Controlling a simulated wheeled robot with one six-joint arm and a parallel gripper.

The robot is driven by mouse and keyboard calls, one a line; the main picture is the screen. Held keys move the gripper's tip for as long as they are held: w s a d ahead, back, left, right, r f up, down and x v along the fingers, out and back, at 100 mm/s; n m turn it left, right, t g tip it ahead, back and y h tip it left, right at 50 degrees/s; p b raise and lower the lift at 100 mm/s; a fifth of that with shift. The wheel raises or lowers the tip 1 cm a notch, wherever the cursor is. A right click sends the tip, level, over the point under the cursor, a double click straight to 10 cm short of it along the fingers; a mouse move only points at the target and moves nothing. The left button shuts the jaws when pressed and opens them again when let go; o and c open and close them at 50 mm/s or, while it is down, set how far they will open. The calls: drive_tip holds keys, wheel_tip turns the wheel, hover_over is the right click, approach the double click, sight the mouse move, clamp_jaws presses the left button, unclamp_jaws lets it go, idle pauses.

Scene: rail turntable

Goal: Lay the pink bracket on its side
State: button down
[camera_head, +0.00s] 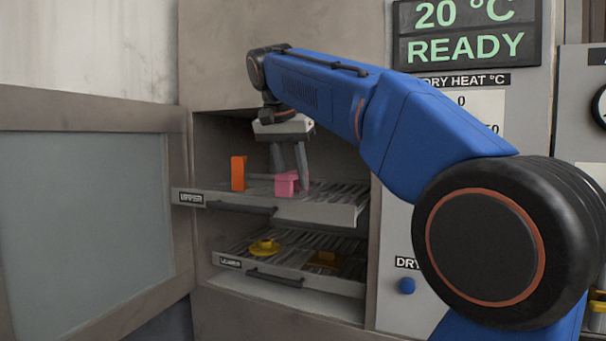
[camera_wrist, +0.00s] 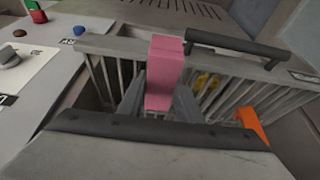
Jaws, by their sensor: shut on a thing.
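The pink bracket (camera_head: 286,184) is at the upper rack (camera_head: 335,213), right of the orange block. My gripper (camera_head: 291,176) reaches down from above with its fingers at the bracket. In the wrist view the pink bracket (camera_wrist: 164,72) stands out between the two fingers (camera_wrist: 158,102), and they are shut on it. The bracket's lower part is partly hidden by the fingers. I cannot tell whether it touches the rack bars.
An orange block (camera_head: 238,173) stands upright on the upper rack to the left. The lower rack (camera_head: 310,279) holds a yellow piece (camera_head: 264,247) and a darker yellow piece (camera_head: 326,260). The open door (camera_head: 85,210) is at the left. Both racks are partly pulled out.

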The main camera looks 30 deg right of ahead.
drive_tip(key=s+a, duration=1.1)
drive_tip(key=a, duration=0.4)
drive_tip(key=shift+s+a, duration=0.2)
drive_tip(key=shift+s, duration=0.1)
